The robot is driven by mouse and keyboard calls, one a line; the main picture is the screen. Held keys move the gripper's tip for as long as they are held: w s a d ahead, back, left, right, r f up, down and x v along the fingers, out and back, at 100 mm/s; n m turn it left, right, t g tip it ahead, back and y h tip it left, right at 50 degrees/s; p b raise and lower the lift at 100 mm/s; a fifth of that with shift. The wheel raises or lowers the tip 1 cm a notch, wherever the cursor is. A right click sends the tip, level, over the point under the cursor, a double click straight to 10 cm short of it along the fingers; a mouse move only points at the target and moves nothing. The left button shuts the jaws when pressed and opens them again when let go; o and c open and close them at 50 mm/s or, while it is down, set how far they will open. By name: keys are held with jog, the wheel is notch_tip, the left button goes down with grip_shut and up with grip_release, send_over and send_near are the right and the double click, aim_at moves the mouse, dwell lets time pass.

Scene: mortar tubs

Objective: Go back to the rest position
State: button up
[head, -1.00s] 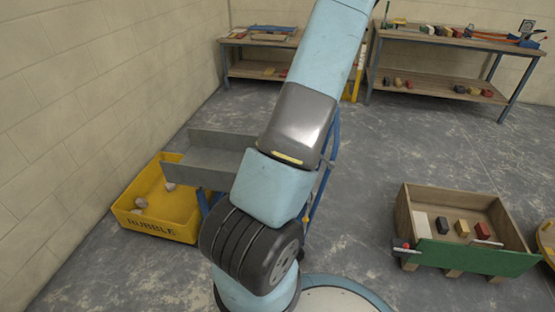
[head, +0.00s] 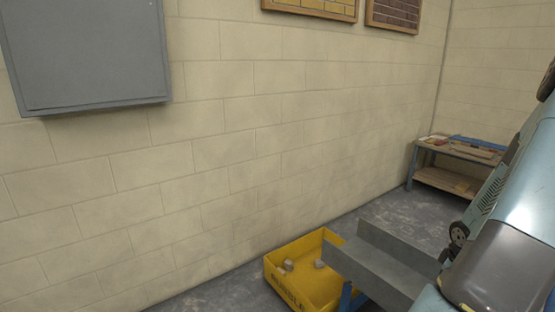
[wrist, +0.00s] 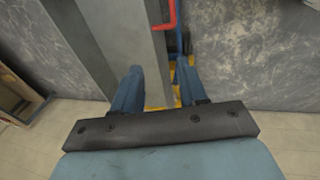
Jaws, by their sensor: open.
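My gripper (wrist: 158,84) shows in the wrist view with its two blue fingers apart and nothing held between them. It is over a grey metal chute (wrist: 120,40), whose gap from the fingers I cannot judge. A red bar (wrist: 170,12) and a blue post lie just beyond the fingers. In the head view my arm fills the right edge, and my gripper is out of frame there. The grey chute (head: 385,262) shows at the lower right of that view, partly hidden by my arm.
A yellow rubble bin (head: 292,258) with a few grey lumps stands on the floor by the chute. A workbench (head: 428,158) with boards stands at the far right. A grey cabinet (head: 85,55) and framed panels (head: 395,14) hang on the block wall.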

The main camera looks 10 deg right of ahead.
jog(key=w+a+r+m+h, duration=0.1)
jog(key=w+a+r+m, duration=0.15)
jog(key=a+r, duration=0.8)
jog(key=w+a+r+m+h, duration=0.15)
jog(key=w+a+r, duration=0.25)
jog(key=a+r, duration=0.65)
jog(key=s+a+r+t+y, duration=0.1)
jog(key=s+a+r+y, duration=0.1)
jog(key=s+a+r, duration=0.3)
jog(key=s+a+r+m+t+y, duration=0.1)
jog(key=s+a+r, duration=0.5)
jog(key=a, duration=0.8)
notch_tip(320, 180, up, 4)
jog(key=shift+a+f+t+y, duration=0.2)
jog(key=shift+f+t+y, duration=0.05)
jog(key=shift+t+y, duration=0.45)
jog(key=shift+d, duration=0.1)
